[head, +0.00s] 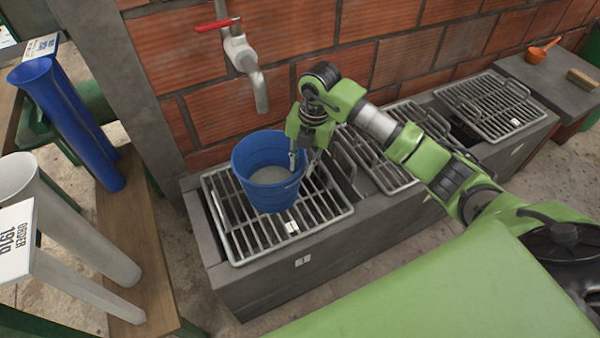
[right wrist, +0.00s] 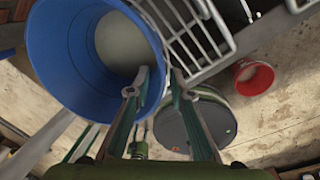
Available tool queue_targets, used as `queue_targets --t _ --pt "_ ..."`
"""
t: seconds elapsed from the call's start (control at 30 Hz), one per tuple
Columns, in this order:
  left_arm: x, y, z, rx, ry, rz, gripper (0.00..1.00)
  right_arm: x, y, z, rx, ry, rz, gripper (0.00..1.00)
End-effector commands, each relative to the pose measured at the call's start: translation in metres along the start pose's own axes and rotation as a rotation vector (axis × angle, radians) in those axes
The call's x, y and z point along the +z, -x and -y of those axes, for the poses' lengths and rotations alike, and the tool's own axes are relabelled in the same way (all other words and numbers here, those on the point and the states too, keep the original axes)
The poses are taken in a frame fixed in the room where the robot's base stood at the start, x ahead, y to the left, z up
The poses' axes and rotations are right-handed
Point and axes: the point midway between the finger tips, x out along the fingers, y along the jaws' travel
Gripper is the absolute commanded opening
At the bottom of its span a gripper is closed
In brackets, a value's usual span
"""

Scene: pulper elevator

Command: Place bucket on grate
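A blue bucket (head: 262,185) stands upright over the near-left metal grate (head: 327,219), below the tap; it looks as if it rests on the bars, though its base contact is hard to see. My right gripper (head: 302,160) is at the bucket's right rim, fingers spread, one inside the rim and one outside. In the right wrist view the fingertips (right wrist: 159,77) stand apart, with the rim of the bucket (right wrist: 58,62) between them. My left gripper is not in view.
A tap (head: 243,55) with a red handle hangs on the brick wall above the bucket. More grates (head: 490,100) lie along the concrete ledge to the right. An orange scoop (head: 540,52) sits at far right. A wooden bench (head: 135,235) with tall blue and white pieces is at left.

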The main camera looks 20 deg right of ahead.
Motion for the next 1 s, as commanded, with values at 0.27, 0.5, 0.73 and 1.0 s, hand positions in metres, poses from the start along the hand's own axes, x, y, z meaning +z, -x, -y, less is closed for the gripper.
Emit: queue_targets --t 0.27,0.5,0.73,1.0 --pt "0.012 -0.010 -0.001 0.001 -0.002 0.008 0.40 0.000 0.036 0.000 0.000 0.000 0.000 0.21" --pt "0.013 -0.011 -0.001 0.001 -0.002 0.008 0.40 0.000 0.039 0.000 0.000 0.000 -0.001 0.21" --pt "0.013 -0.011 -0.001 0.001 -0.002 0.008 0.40 0.000 0.039 0.000 0.000 0.000 -0.001 0.21" --pt "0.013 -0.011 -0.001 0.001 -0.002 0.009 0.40 0.000 0.039 0.000 0.000 0.000 -0.001 0.21"
